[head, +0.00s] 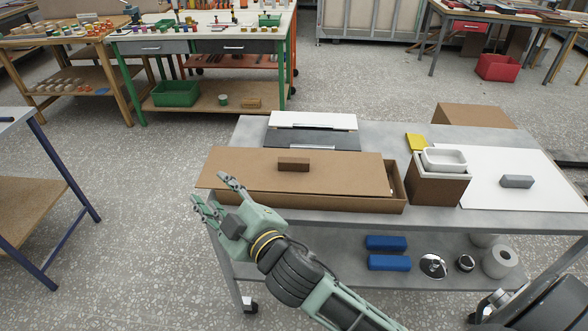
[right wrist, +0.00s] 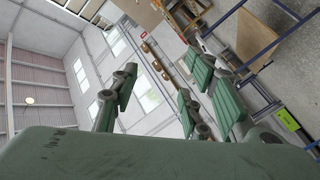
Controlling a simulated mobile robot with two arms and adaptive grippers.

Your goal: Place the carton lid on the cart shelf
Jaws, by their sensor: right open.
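The carton lid (head: 240,168), a flat brown panel with a small brown block handle (head: 293,163), lies over the long brown carton (head: 330,202) on the cart top. The lid sits shifted to the left, and the carton's right end shows past it. The cart's lower shelf (head: 330,272) is below, with bare room at its left. My right gripper (head: 214,191) is open and empty by the lid's front left corner, apart from the handle. In the right wrist view its open fingers (right wrist: 165,110) hold nothing. My left gripper is out of view.
On the cart top are a brown box with a white tray (head: 444,158), a white panel with a grey handle (head: 517,181), and a white and dark case (head: 313,130). Blue blocks (head: 388,263), metal parts and a white roll (head: 500,262) lie on the shelf. A blue-legged table (head: 50,165) stands left.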

